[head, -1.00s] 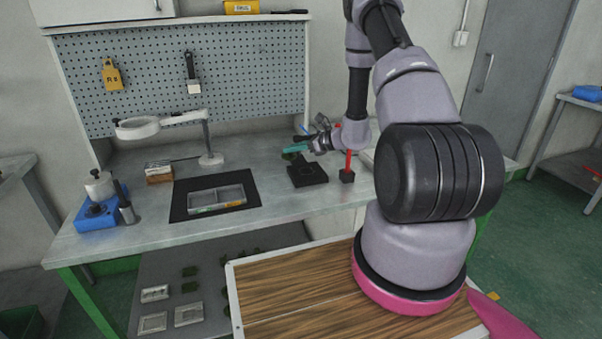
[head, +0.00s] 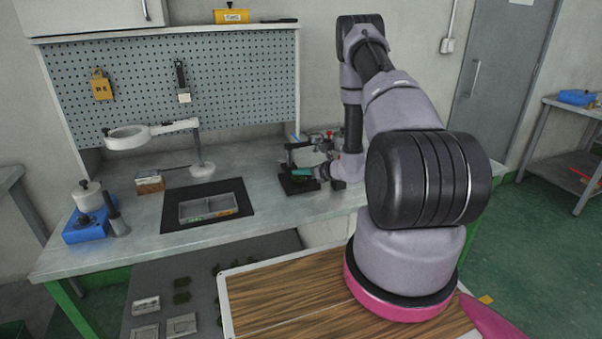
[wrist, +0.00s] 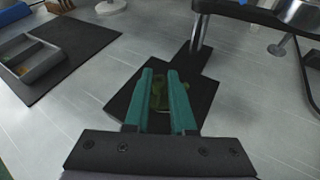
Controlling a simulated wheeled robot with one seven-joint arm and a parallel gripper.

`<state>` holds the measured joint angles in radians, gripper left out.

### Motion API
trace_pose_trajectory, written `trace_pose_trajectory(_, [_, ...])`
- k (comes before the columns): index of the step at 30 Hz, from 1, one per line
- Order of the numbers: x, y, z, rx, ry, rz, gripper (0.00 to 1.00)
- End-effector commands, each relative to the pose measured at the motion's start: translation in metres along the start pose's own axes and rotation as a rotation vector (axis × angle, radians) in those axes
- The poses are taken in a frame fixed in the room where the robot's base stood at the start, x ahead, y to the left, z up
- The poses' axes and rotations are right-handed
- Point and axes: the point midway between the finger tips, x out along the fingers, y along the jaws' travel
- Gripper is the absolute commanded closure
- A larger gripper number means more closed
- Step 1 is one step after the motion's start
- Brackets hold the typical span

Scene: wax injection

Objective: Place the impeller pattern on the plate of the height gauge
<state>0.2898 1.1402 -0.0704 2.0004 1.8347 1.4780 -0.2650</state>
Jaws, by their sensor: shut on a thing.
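My gripper (wrist: 164,74) has teal fingers that are close together on a small dark green piece, the impeller pattern (wrist: 160,97), partly hidden between them. They are over a square black plate (wrist: 122,101) in the wrist view. A black arm runs from the plate to a metal post (wrist: 197,33), which looks like the height gauge. I cannot tell whether the pattern touches the plate. In the head view my gripper (head: 304,172) is low over the black plate (head: 298,187), and the pattern is too small to make out.
A grey compartment tray (head: 238,191) lies on a black mat (head: 172,216) left of the gauge. A magnifier lamp (head: 203,169) stands behind it. A blue device (head: 85,231) is at the bench's left end. Bare bench lies between mat and plate.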

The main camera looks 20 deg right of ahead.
Motion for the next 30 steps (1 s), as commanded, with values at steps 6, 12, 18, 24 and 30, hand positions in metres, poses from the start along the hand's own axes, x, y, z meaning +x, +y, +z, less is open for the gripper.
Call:
trace_pose_trajectory(6, [0.001, -0.001, -0.002, -0.001, -0.002, 0.000, 1.00])
trace_pose_trajectory(12, [0.002, -0.001, -0.004, -0.001, -0.001, 0.000, 0.58])
trace_pose_trajectory(18, [0.002, -0.001, -0.004, -0.001, -0.001, 0.000, 0.47])
trace_pose_trajectory(24, [0.001, 0.000, -0.001, -0.002, -0.001, 0.000, 0.47])
trace_pose_trajectory(30, [-0.029, -0.002, -0.002, 0.001, 0.000, -0.003, 0.47])
